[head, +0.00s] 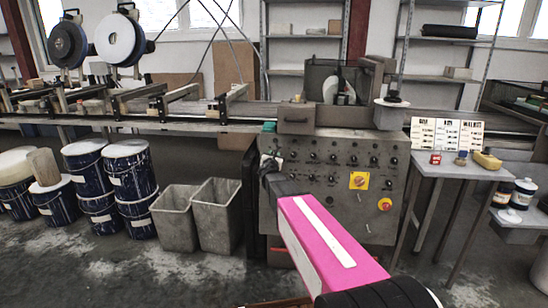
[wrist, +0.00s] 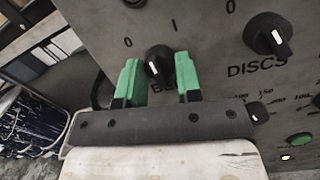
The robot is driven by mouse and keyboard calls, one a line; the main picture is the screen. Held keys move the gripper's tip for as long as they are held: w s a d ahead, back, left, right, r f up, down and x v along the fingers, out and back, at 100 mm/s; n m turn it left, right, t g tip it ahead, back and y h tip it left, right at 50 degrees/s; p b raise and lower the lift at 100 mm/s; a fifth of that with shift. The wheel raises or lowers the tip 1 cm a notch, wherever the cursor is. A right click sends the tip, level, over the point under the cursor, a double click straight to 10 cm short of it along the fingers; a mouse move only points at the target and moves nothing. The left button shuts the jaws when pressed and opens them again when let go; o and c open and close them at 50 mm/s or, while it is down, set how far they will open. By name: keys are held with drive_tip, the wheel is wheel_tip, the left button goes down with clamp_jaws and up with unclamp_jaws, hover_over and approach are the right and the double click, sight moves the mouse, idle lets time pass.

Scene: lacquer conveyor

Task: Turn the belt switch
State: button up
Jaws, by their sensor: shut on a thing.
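The belt switch (wrist: 158,60) is a round black knob with a white mark on a grey panel in the wrist view. A "0" is printed to its upper left and an "I" above it. The label below is partly hidden and shows only "BE". My gripper (wrist: 159,76) has green fingers, one on each side of the knob, and is shut on it. The white mark sits low on the knob's visible face. In the head view my gripper (head: 269,164) is at the left edge of the control panel (head: 335,190); the arm and gripper hide the switch there.
A similar DISCS knob (wrist: 270,34) is to the right. Grey bins (head: 215,215) and blue drums (head: 127,172) stand left. A small table (head: 458,168) stands right.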

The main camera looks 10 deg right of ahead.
drive_tip(key=m+h, duration=0.1)
drive_tip(key=m, duration=0.6)
drive_tip(key=shift+a+m+g+h, duration=0.1)
drive_tip(key=shift+m+g+h, duration=0.2)
drive_tip(key=shift+g+h, duration=0.1)
drive_tip(key=o, duration=0.9)
drive_tip(key=v, duration=1)
drive_tip(key=shift+s+a, duration=0.25)
drive_tip(key=shift+s, duration=0.05)
